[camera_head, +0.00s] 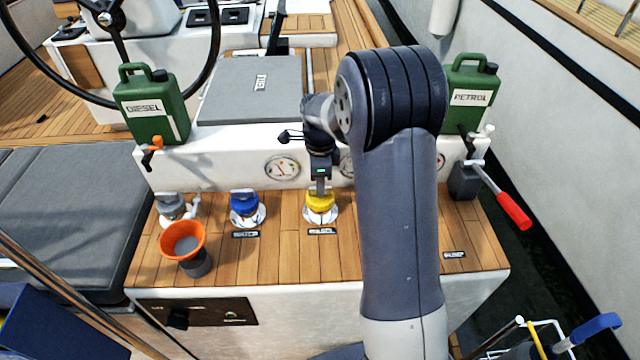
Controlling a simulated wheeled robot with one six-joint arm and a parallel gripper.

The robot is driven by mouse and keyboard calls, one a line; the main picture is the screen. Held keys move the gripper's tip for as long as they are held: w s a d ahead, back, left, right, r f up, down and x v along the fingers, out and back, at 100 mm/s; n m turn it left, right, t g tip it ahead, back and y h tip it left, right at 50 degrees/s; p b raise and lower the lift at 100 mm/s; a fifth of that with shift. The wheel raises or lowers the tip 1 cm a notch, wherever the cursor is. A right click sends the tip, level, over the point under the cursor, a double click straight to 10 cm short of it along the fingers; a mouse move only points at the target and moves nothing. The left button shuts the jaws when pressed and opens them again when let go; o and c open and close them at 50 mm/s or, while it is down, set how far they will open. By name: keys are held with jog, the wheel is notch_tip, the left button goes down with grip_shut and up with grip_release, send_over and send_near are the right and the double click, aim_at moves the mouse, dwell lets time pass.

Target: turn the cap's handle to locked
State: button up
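A yellow cap (320,203) sits on a round white base on the wooden deck, with a small dark label in front of it. My gripper (320,190) points down right above the yellow cap, at its handle. The fingers look close together there, but at this size I cannot tell whether they grip the handle. The handle's exact angle is partly hidden by the gripper. A blue cap (244,203) on a similar base stands to the left, and a grey cap (171,205) stands farther left. My arm covers the deck to the right of the yellow cap.
An orange funnel (183,240) stands in front of the grey cap. Green cans marked diesel (150,108) and petrol (470,97) stand on the white ledge behind. A red-handled crank (513,211) sticks out at right. Gauges (282,168) line the ledge's face.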

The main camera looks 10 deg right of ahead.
notch_tip(320, 180, up, 9)
dwell(0.3)
notch_tip(320, 180, down, 11)
jog(key=shift+r, duration=0.15)
dwell(0.5)
dwell(0.5)
